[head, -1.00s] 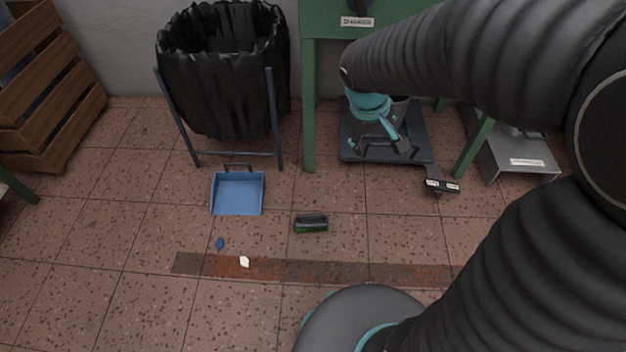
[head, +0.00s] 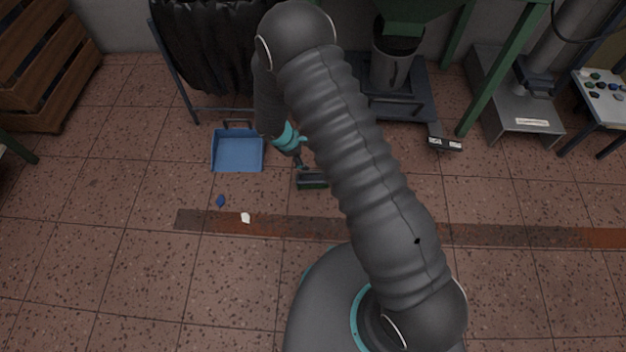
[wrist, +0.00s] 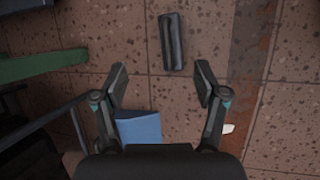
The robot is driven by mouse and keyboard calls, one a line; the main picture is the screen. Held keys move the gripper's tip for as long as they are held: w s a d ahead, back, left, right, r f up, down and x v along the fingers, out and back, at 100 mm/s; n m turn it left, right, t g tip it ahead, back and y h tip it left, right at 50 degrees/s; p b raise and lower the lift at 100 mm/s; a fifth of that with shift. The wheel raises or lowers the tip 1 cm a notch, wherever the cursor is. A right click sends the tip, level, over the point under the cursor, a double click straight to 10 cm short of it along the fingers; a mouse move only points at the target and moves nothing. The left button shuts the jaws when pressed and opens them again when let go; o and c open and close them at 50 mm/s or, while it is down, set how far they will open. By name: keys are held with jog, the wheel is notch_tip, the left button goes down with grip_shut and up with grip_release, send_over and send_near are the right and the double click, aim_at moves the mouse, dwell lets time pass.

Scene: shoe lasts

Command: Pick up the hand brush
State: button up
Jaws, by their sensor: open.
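The hand brush (head: 312,182) lies on the tiled floor, dark on top with a green lower part, to the right of the blue dustpan. In the head view my arm hides part of it. In the wrist view the brush (wrist: 172,42) lies ahead of the fingertips, slightly right of centre, its long side running along the view. My gripper (wrist: 162,82) is open with nothing between its fingers. In the head view my gripper (head: 299,163) is above the floor, just behind and left of the brush; the exact gap cannot be told.
A blue dustpan (head: 238,152) lies left of the brush. A blue scrap (head: 220,201) and a white scrap (head: 245,218) lie nearer me. A bin stand with a black bag (head: 200,50) and a platform scale (head: 415,103) stand behind.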

jog(key=n, duration=0.1)
send_near(317, 178)
jog(key=x, duration=0.3)
jog(key=shift+d+r+b, duration=0.1)
jog(key=shift+d+b, duration=0.05)
jog(key=shift+b, duration=0.15)
jog(key=shift+x, duration=3)
jog(key=shift+c, duration=0.3)
grip_shut()
